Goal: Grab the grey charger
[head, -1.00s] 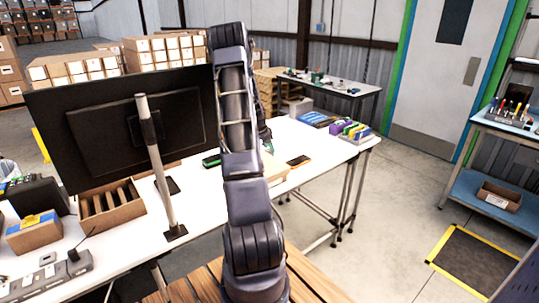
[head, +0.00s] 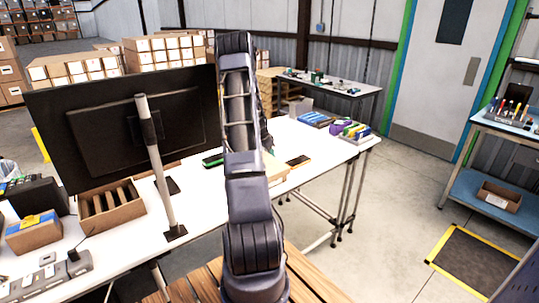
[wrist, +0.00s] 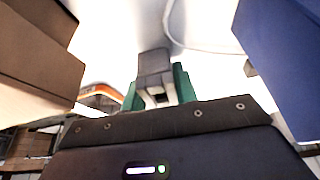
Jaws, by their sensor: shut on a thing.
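In the wrist view the grey charger (wrist: 155,72) is a small blocky grey piece, held between the green fingertips of my gripper (wrist: 157,92). The fingers are closed on it from both sides. A pale surface fills the background behind it; I cannot tell whether the charger touches anything. In the head view my own arm hides the gripper and the charger.
In the wrist view a brown box-like shape (wrist: 40,50) is at left and a blue block (wrist: 285,50) at right, both near. In the head view the white table (head: 215,215) carries a monitor (head: 120,125) and an open carton (head: 110,207).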

